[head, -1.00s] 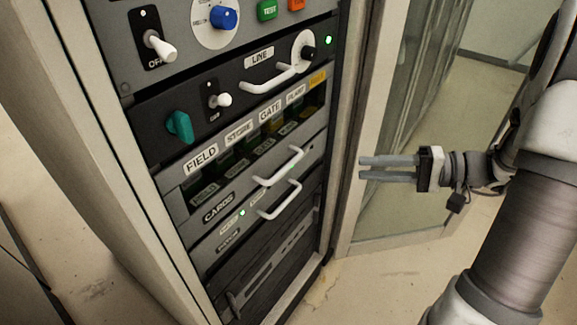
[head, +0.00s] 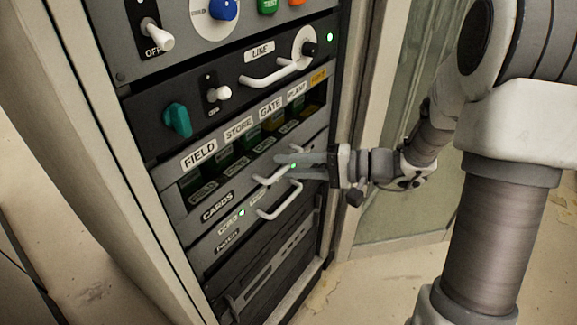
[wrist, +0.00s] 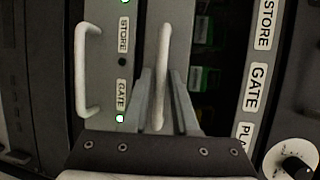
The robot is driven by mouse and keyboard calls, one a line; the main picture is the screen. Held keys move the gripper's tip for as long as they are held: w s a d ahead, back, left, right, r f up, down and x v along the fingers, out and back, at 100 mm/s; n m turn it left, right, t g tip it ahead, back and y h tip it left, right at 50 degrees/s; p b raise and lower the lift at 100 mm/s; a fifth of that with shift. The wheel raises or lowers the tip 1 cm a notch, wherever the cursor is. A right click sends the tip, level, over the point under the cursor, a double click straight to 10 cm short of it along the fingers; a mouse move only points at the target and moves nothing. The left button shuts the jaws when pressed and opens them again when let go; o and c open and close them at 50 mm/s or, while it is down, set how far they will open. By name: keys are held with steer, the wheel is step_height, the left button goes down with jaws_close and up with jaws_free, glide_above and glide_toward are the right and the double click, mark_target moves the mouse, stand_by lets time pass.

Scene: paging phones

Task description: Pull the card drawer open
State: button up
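The card drawer (head: 217,207) is a grey front labelled CARDS in the rack, below the row of card slots. It looks flush with the rack. Its white bar handle (head: 270,179) is partly covered by my gripper (head: 282,166) in the head view. In the wrist view the handle (wrist: 162,65) runs between the two fingers of my gripper (wrist: 163,85). The fingers are apart, one on each side of the handle, with a gap showing on both sides.
A second white handle (head: 280,203) sits just below, on another drawer; it also shows in the wrist view (wrist: 82,70). Above are a LINE panel handle (head: 268,78), a teal knob (head: 177,119) and toggle switches.

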steer(key=shift+a, duration=0.15)
jaws_close()
stand_by(1.4)
